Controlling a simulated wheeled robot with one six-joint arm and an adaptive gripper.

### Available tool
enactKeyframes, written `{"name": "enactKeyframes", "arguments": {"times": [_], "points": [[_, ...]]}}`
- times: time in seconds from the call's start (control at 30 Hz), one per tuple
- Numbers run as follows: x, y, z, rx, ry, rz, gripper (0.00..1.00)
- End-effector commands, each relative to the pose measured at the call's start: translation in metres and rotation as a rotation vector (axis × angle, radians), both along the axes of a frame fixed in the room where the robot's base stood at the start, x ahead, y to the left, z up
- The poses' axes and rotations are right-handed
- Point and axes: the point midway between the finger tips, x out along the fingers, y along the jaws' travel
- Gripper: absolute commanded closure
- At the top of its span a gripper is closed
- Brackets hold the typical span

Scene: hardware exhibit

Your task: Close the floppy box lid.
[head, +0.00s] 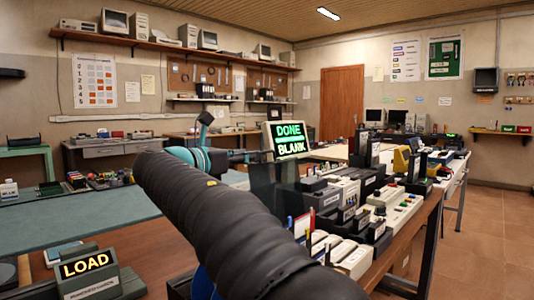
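A smoky, see-through upright panel (263,182) stands near the middle of the view, left of the crowded equipment. It looks like the raised lid of a floppy box, but I cannot be sure. The box body below it is mostly hidden by my dark, ribbed arm. My arm reaches from the lower right up to the left, then bends back at teal joints. The end with my gripper (246,157) appears small and dark, close to the panel's upper part. I cannot tell whether they touch. Its fingers are too small to read.
A screen reading "DONE BLANK" (287,139) stands just behind the panel. A "LOAD" sign (87,268) sits at the lower left. Crowded equipment (390,205) fills the table's right side. A green mat (70,225) lies mostly bare at left.

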Motion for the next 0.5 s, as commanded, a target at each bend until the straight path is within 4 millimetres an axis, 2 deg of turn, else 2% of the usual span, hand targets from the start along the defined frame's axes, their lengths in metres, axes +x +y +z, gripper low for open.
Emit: {"name": "enactKeyframes", "arguments": {"times": [0.3,0.5], "points": [[0.04,-0.041,0.0,0.001,0.0,-0.005,0.67],[0.054,-0.054,0.0,0.0,0.0,-0.004,0.67]]}}
